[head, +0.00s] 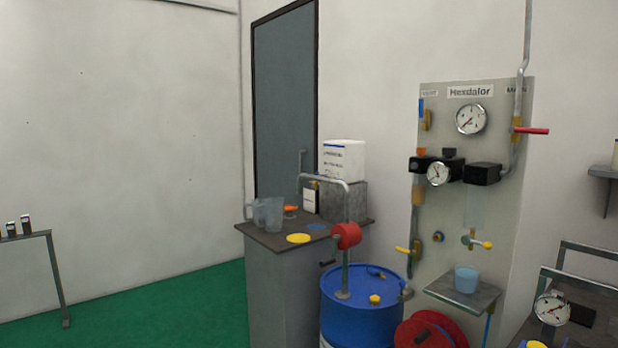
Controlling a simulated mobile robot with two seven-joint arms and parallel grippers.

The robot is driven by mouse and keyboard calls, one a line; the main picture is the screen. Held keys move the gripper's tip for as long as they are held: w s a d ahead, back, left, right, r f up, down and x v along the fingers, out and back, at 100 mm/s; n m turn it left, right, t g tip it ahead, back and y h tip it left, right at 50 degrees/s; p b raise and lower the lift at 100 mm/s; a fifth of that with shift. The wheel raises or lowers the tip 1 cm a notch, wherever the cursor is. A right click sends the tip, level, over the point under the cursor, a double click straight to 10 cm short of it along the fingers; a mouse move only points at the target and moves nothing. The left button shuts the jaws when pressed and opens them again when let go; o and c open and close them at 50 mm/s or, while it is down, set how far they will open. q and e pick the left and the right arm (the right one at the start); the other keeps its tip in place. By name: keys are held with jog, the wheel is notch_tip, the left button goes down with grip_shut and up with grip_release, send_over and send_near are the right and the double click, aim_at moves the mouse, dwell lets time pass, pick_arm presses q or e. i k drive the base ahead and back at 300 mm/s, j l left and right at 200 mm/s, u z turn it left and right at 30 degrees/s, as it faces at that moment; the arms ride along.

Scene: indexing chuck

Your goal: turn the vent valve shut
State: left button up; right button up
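A grey wall panel (457,215) headed "Hexdalor" carries pipes, gauges and several valves. A red lever (531,130) sticks out level to the right from the pipe at the upper right. A yellow-tipped handle (482,244) sits low in the middle, and a yellow lever (404,251) low on the left. A blue-handled brass valve (426,118) is at the upper left. No readable label shows which one is the vent valve, and I cannot tell whether any is open or shut. Neither of my grippers is in view.
A blue drum (352,300) with a red pump (347,236) stands left of the panel, a red reel (428,333) below it. A small shelf (449,290) with a blue cup (466,279) juts out under the valves. A cabinet (275,290) is left; green floor (170,310) is clear.

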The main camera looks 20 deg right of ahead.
aim_at(422, 118)
jog(key=i+l, duration=0.2)
jog(key=i, duration=0.15)
jog(key=i+l, duration=0.2)
jog(key=i, duration=0.15)
jog(key=i+z, duration=0.15)
jog(key=z, duration=0.25)
jog(key=i+l+z, duration=0.1)
jog(key=z, duration=0.3)
jog(key=i+z, duration=0.15)
jog(key=z, duration=0.25)
